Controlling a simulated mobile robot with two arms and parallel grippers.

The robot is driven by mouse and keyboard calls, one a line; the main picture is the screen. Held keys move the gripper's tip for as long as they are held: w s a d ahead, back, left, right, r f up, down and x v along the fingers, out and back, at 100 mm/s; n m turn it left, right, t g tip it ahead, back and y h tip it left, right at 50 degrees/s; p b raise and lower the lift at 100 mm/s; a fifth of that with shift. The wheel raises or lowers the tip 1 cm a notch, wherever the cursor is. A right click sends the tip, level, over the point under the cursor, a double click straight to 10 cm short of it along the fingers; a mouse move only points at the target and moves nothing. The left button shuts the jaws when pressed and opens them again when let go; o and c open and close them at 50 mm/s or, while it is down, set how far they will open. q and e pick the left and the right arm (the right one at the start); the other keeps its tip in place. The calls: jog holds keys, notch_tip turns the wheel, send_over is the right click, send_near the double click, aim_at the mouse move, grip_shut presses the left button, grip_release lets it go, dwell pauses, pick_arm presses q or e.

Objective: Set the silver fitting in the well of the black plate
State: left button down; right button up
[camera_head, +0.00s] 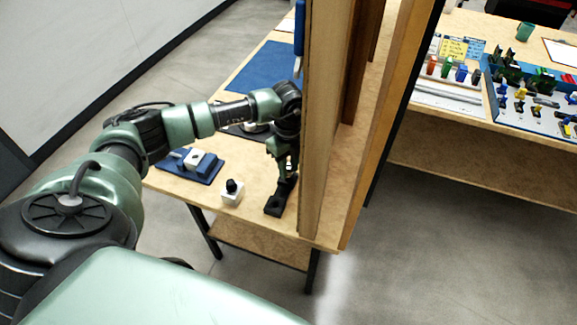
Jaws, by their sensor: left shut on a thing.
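My left gripper (287,173) points down at the table's right part, beside the wooden panel. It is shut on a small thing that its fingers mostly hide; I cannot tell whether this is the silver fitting. Directly below is a long black block (274,209) lying on the table; I cannot tell whether the held thing touches it. A dark flat plate (232,131) lies farther back, partly behind my left arm, with a pale, shiny round part (256,127) on it. I cannot make out a well. My right gripper is not in view.
A white block with a black knob (232,193) stands near the table's front edge. A blue base with a pale block (199,165) is to its left. A blue mat (262,67) lies behind. A tall wooden panel (322,130) closes off the right side.

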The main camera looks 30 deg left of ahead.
pick_arm(q)
jog(key=shift+f+b, duration=0.4)
jog(key=shift+f, duration=0.45)
dwell(1.3)
dwell(0.7)
jog(key=c, duration=0.5)
grip_release()
jog(key=shift+r+p, duration=2.85)
jog(key=shift+r, duration=0.7)
